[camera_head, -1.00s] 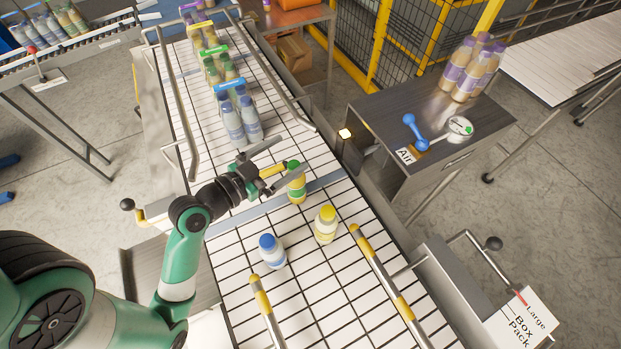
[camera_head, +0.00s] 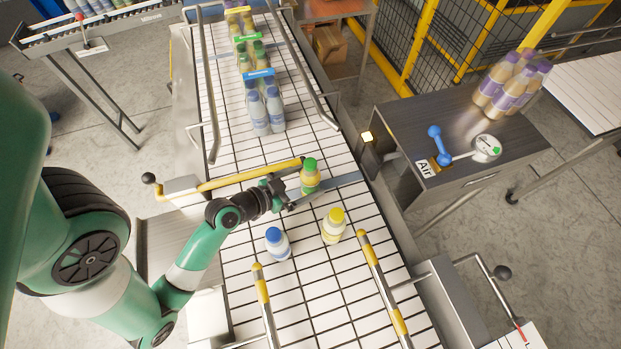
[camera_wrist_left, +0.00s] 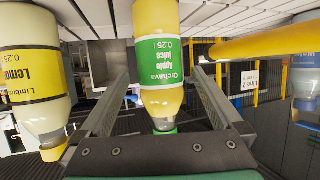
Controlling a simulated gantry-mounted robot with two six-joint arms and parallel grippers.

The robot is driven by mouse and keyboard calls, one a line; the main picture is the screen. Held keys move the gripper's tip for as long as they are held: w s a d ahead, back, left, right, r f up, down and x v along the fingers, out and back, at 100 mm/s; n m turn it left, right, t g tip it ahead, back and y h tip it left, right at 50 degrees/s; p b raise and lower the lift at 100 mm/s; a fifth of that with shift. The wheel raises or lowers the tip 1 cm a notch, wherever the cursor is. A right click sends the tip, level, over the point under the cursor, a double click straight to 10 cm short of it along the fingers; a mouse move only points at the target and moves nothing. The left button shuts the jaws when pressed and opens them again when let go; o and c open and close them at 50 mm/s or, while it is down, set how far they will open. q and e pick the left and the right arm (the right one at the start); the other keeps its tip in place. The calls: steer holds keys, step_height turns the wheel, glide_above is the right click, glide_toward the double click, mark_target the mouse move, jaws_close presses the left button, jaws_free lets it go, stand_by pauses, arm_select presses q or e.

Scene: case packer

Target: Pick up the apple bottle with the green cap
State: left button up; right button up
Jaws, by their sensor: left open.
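The apple bottle (camera_head: 310,178), yellow with a green label and green cap, stands upright on the white conveyor. My left gripper (camera_head: 312,187) is beside it, level with the bottle, fingers reaching toward it from the left. In the left wrist view, which is upside down, the apple juice bottle (camera_wrist_left: 157,60) stands between the two open fingers (camera_wrist_left: 165,100), with a gap on each side. Its green cap shows near the gripper's palm. My right gripper is not in view.
A yellow-cap lemon bottle (camera_head: 333,228) and a blue-cap bottle (camera_head: 277,244) stand close by on the conveyor. A yellow bar (camera_head: 240,180) crosses just behind my left gripper. Several bottle packs (camera_head: 262,110) stand further back. Yellow-tipped rails (camera_head: 383,285) flank the front.

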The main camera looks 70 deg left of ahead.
arm_select(q)
steer(key=b+x, duration=0.1)
steer(key=x, duration=0.4)
steer(key=shift+w+a+f, duration=0.1)
steer(key=shift+f, duration=0.1)
jaws_close()
stand_by(0.3)
